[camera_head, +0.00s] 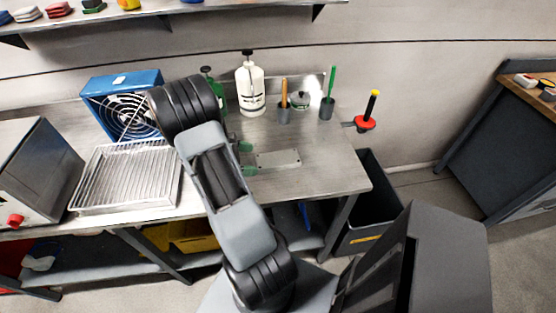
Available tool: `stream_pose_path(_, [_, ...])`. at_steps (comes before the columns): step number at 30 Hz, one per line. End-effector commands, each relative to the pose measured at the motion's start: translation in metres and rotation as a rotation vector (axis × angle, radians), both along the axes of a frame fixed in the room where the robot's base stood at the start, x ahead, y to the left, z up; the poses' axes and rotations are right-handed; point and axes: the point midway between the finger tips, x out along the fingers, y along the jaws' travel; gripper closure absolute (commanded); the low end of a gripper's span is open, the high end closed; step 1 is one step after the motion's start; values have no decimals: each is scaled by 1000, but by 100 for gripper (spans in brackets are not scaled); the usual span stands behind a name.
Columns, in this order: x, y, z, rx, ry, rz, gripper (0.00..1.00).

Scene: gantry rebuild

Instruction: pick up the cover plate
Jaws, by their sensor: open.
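The cover plate (280,158) is a flat, light-grey metal rectangle with small holes, lying on the steel workbench (325,172) in the middle of the view. My gripper (250,159) shows as two green fingertips, spread apart near the plate's left end, one toward the back and one toward the front. My own arm link hides the rest of the gripper. I cannot tell the fingertips' height above the bench or whether they touch the plate.
Behind the plate stand a white pump bottle (250,87), cups with tools (284,113) and a small round lidded item (300,100). A wire rack (128,178) and blue fan (124,104) are left. Bench right of the plate is clear.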

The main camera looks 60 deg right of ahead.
Motion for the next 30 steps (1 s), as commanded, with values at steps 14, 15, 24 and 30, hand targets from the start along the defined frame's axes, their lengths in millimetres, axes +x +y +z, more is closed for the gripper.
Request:
stream_pose_path(14, [-36, -29, -19, 1, 0, -2, 0])
stream_pose_path(15, [-37, -30, -20, 0, -1, -1, 0])
stream_pose_path(24, [-37, -31, -21, 0, -1, 0, 3])
stream_pose_path(30, [-37, -31, -21, 0, -1, 0, 22])
